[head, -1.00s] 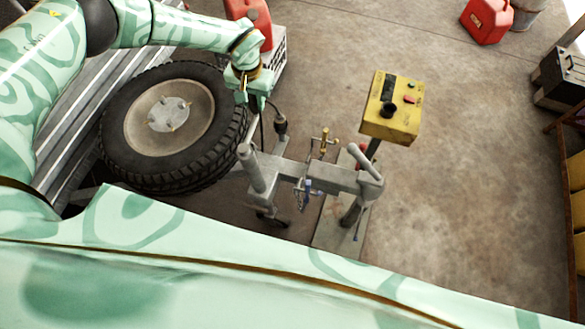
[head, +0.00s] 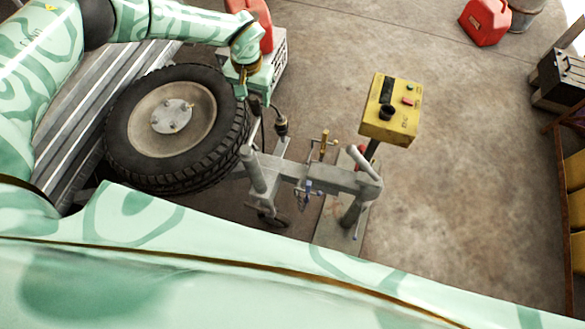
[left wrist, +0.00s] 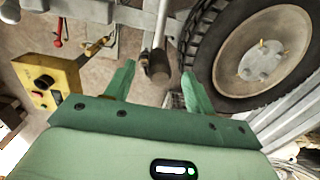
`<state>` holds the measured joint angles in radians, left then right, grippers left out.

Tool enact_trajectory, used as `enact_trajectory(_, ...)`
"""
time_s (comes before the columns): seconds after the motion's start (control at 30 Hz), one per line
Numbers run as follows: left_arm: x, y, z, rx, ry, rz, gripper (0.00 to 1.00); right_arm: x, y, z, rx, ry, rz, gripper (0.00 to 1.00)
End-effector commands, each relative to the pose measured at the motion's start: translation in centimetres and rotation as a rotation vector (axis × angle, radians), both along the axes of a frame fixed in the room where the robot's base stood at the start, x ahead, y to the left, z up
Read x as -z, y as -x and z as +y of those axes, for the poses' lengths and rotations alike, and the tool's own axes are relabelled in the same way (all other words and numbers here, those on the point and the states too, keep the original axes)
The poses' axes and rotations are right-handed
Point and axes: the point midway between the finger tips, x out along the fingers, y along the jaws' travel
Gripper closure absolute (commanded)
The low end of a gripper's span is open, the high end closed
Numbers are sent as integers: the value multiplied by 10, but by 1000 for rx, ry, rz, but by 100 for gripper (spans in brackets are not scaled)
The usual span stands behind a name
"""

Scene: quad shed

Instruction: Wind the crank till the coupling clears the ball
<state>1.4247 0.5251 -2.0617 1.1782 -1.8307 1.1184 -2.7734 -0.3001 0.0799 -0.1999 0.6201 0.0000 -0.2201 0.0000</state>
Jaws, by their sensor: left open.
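The crank's dark grip (head: 254,106) stands above the grey jockey-wheel tube (head: 257,172) on the trailer drawbar. In the left wrist view the grip (left wrist: 159,66) lies between my fingers, with a pale rod behind it. My left gripper (head: 251,95) is open at the grip; I cannot tell whether a finger touches it. The coupling (head: 366,182) is at the drawbar's right end, over a grey post (head: 350,214). The ball is hidden, so any gap there cannot be told. My right gripper is not in view.
The trailer tyre (head: 120,125) is close to the gripper's left. A yellow control box (head: 391,112) stands on a post behind the coupling. A dark plug (head: 281,126) with a cable is right of the grip. A red can (head: 485,22) stands far right.

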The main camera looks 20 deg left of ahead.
Motion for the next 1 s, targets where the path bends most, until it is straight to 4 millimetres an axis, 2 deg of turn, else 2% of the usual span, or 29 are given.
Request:
enact_trajectory(0.03,-11,0,0,0,0,-3,45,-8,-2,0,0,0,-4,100)
enact_trajectory(0.5,-66,0,0,0,1,-2,45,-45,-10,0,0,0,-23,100)
enact_trajectory(1.0,-68,0,0,0,1,1,45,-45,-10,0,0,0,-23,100)
